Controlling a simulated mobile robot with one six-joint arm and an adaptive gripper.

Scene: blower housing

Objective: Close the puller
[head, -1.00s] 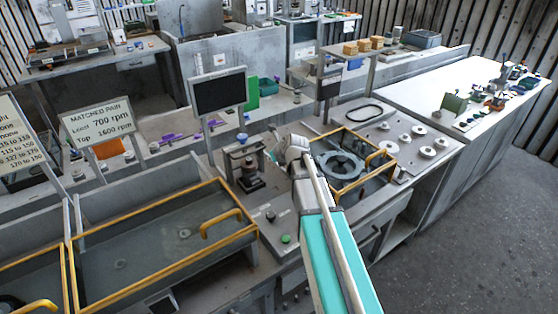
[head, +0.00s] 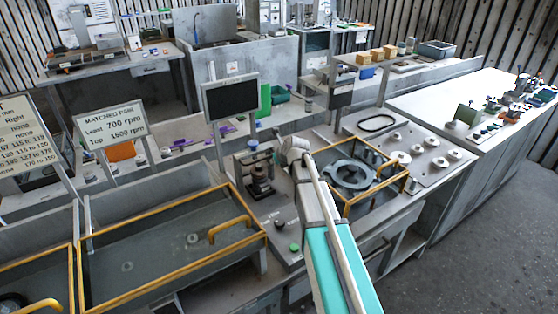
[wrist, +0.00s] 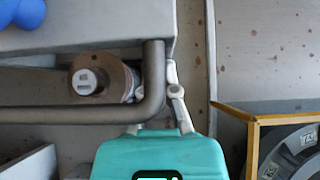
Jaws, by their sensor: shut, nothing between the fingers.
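The puller (head: 259,182) is a small grey frame on the bench in the head view, left of my arm, with a dark, stepped cylindrical part inside. In the wrist view, a bent grey bar (wrist: 154,85) runs across close to my gripper, beside a pale-ended cylinder (wrist: 86,82) in a brown ring. Blue rounded knobs (wrist: 22,12) are at the top left. My gripper (wrist: 174,82) is shut and empty, just right of the bar's bend. The bar partly hides one finger; I cannot tell whether they touch. In the head view, my wrist hides the fingertips.
A yellow-railed tray (head: 395,187) with a round grey housing (head: 350,174) stands right of my arm. A larger yellow-railed tray (head: 150,275) is to the left. A dark screen (head: 230,97) rises behind the puller. A green button (head: 294,247) is on the bench in front.

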